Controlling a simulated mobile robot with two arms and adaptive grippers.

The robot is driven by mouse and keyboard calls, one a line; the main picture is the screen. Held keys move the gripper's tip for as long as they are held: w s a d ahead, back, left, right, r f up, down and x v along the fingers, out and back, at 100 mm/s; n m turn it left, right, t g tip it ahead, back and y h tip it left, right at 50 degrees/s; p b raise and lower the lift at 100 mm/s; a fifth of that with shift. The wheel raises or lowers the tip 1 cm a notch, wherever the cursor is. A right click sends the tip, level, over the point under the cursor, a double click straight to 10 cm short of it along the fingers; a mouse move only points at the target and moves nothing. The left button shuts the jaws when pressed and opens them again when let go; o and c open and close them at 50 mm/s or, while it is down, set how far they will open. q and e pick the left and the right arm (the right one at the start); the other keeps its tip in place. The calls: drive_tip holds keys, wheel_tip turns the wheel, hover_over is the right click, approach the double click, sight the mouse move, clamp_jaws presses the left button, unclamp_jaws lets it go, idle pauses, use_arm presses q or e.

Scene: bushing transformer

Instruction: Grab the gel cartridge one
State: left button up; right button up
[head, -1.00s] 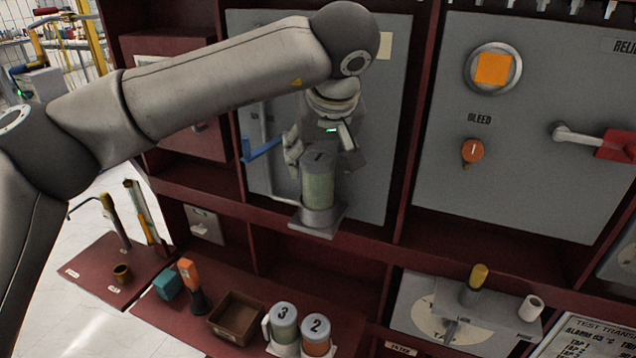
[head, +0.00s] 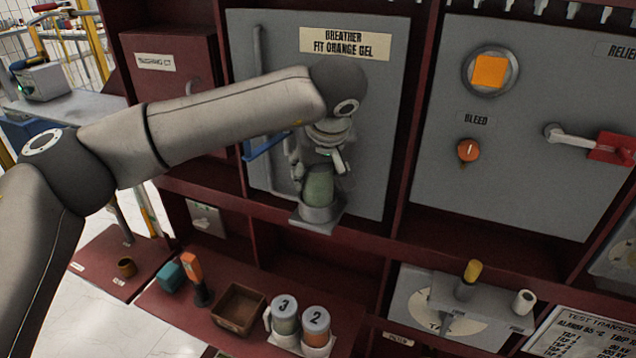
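Gel cartridge one (head: 319,187) is a greenish cylinder standing upright in a grey cup holder (head: 318,218) on the breather panel. Its top, with the number, is now hidden under my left gripper (head: 319,168). The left gripper points down over the cartridge with its fingers around the upper part. I cannot tell whether the fingers press on it. My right gripper is not in view.
Cartridges three (head: 284,313) and two (head: 316,318) stand in a holder on the lower shelf, beside an empty brown tray (head: 238,308). A blue lever (head: 266,146) is close left of the gripper. A label (head: 345,43) reads "BREATHER FIT ORANGE GEL".

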use_arm(q)
drive_tip(key=c, duration=0.3)
drive_tip(key=shift+r, duration=0.1)
